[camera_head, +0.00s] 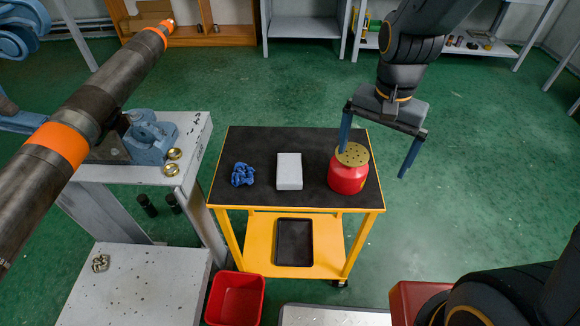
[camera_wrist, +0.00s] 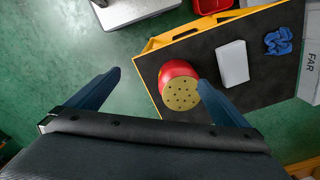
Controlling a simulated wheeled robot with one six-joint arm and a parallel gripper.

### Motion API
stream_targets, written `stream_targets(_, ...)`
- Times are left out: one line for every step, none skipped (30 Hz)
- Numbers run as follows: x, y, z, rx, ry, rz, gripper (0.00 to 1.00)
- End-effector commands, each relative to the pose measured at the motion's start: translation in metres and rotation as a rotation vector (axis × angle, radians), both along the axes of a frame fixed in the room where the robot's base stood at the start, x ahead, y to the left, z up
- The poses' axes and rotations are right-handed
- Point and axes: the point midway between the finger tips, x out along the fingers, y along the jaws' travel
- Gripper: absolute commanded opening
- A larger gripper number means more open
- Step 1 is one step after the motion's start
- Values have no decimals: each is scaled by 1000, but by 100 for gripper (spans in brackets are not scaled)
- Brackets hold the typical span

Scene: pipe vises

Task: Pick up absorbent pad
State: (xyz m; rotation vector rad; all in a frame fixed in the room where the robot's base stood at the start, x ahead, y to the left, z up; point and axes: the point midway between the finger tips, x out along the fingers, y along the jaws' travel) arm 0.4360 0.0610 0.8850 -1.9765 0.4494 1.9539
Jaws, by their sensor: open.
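The absorbent pad seems to be the white block (camera_head: 289,172) lying in the middle of the black top of a yellow cart (camera_head: 295,211). The white block also shows in the wrist view (camera_wrist: 233,63). My gripper (camera_head: 374,165) is open and empty, with its blue fingers pointing down near the cart's right side. One finger is close to a red can with a perforated brass lid (camera_head: 349,170); I cannot tell whether they touch. In the wrist view the can (camera_wrist: 179,84) lies between my gripper (camera_wrist: 158,82) and the white block.
A crumpled blue cloth (camera_head: 243,174) lies left of the white block. A black tray (camera_head: 294,242) sits on the cart's lower shelf. A red bin (camera_head: 235,298) stands on the floor. A large pipe with orange bands (camera_head: 90,115) slants across the left, above a vise (camera_head: 150,137).

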Motion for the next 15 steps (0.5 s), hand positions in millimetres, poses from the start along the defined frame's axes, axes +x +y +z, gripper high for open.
stream_targets(13, 19, -6, 1, 5, -80, 100)
stream_targets(20, 29, -9, 1, 5, -138, 100)
stream_targets(28, 42, -13, 1, 7, -215, 100)
stream_targets(34, 52, -17, 1, 9, -275, 100)
stream_targets(40, 63, -20, 1, 9, -333, 100)
stream_targets(48, 77, -25, 1, 10, -411, 100)
stream_targets(53, 87, -29, 1, 11, -469, 100)
stream_targets(57, 98, -33, 2, 12, -525, 100)
stream_targets(62, 111, -38, 1, 14, -598, 100)
stream_targets(66, 121, -42, 2, 13, -650, 100)
stream_targets(69, 130, -45, 1, 13, -698, 100)
stream_targets(72, 141, -50, 0, 14, -759, 100)
stream_targets(75, 149, -53, 1, 13, -800, 100)
stream_targets(76, 156, -56, 1, 15, -838, 100)
stream_targets(78, 165, -60, 2, 14, -882, 100)
